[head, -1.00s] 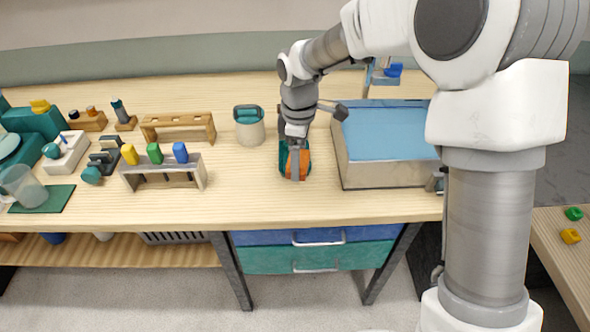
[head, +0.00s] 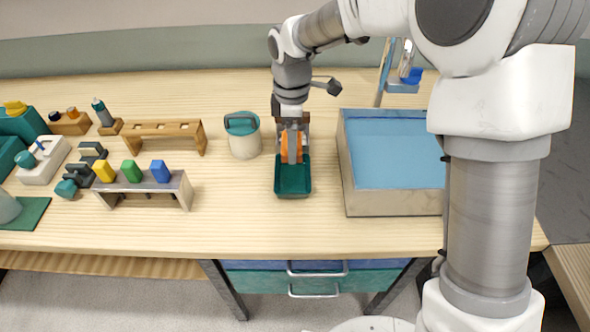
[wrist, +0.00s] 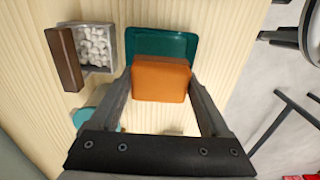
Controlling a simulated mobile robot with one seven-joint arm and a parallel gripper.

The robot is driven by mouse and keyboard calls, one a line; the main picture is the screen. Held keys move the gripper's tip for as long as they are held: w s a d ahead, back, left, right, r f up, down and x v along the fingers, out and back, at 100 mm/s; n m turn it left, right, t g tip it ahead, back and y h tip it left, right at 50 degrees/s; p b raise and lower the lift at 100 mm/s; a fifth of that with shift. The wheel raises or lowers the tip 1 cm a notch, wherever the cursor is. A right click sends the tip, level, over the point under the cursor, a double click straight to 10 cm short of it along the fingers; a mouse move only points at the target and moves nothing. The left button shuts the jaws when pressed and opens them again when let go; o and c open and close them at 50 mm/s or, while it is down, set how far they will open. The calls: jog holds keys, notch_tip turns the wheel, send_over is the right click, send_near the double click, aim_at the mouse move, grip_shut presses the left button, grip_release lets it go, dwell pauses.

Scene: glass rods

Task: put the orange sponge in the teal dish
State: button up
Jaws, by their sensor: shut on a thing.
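The orange sponge (head: 284,144) is an orange block held between the two fingers of my gripper (head: 292,153). In the wrist view the sponge (wrist: 160,80) fills the space between the fingertips. The teal dish (head: 293,184) is a small rectangular tray on the table. In the head view the sponge overlaps its far end, and its near part shows empty. In the wrist view the dish (wrist: 180,43) shows beyond the sponge, which hides part of it. The sponge looks held above the table; its exact height over the dish is unclear.
A blue-topped box (head: 394,150) stands close on the right. A pale pot with a teal lid (head: 244,140) stands on the left. A box of white pebbles (wrist: 95,45) with a brown side lies near the gripper. The table in front of the dish is clear.

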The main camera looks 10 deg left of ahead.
aim_at(293, 180)
notch_tip(293, 180, down, 10)
jog(key=shift+r+b, duration=0.1)
jog(key=shift+b, duration=0.4)
jog(key=shift+f, duration=0.2)
jog(key=o, duration=1.2)
jog(key=shift+c, duration=0.2)
notch_tip(293, 180, up, 12)
jog(key=shift+r+p, duration=0.25)
jog(key=shift+p, duration=0.45)
